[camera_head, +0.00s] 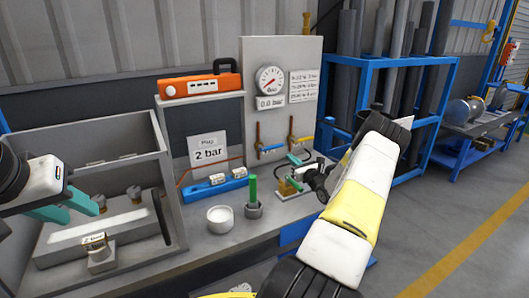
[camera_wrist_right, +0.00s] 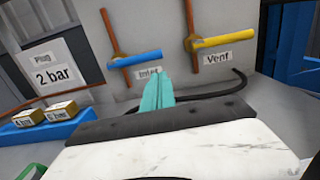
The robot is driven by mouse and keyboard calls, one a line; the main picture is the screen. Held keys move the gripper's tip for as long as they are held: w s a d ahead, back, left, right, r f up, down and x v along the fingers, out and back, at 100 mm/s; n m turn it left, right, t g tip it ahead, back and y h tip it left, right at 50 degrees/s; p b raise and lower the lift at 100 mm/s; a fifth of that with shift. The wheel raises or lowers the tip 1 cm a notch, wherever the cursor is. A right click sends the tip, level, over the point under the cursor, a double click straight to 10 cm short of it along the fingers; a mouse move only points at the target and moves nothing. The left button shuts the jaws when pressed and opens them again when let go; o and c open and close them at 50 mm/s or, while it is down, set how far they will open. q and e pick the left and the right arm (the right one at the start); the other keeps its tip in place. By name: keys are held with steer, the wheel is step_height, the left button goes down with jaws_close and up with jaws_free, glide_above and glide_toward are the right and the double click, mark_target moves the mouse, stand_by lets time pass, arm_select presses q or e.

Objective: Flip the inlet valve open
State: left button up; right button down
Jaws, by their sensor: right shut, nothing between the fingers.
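The inlet valve's blue lever (camera_wrist_right: 135,59) lies roughly level, tilted slightly, across a copper pipe in the right wrist view, above the Inlet label (camera_wrist_right: 148,72). It also shows in the head view (camera_head: 270,149) on the grey panel. My right gripper (camera_wrist_right: 157,80) is shut and empty, its teal fingertips pointing at the panel just below the lever and overlapping the label in the picture. Whether they touch anything I cannot tell. My left gripper (camera_head: 82,210) is open and empty above the grey box at the left of the head view.
The vent valve's yellow lever (camera_wrist_right: 225,41) is close right of the inlet. A gauge (camera_head: 270,79) above reads 0.0 bar. A black hose (camera_wrist_right: 215,92) runs below the valves. A blue block tray (camera_head: 232,185), white cup (camera_head: 220,218) and green peg (camera_head: 253,188) stand on the bench.

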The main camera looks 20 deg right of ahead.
steer(key=w, duration=0.6)
steer(key=shift+a+r, duration=0.1)
steer(key=shift+a, duration=0.15)
steer(key=shift+r, duration=0.15)
steer(key=shift+d+r+n, duration=0.2)
steer(key=shift+r+n, duration=0.85)
steer(key=shift+n, duration=0.45)
step_height(320, 180, up, 7)
steer(key=n+y, duration=0.1)
steer(key=n, duration=0.8)
glide_above(283, 145)
steer(key=s+a, duration=0.2)
steer(key=a, duration=0.1)
steer(key=shift+s+a+r+n+g, duration=0.15)
steer(key=shift+a+r+n, duration=0.2)
steer(key=shift+a+n, duration=0.5)
steer(key=shift+s+a+r+n+g, duration=0.1)
steer(key=shift+a+r+n, duration=0.35)
steer(key=shift+n, duration=0.65)
steer(key=shift+s+a+r+n+g, duration=0.15)
steer(key=shift+a+r+n, duration=0.1)
steer(key=shift+a+n, duration=0.65)
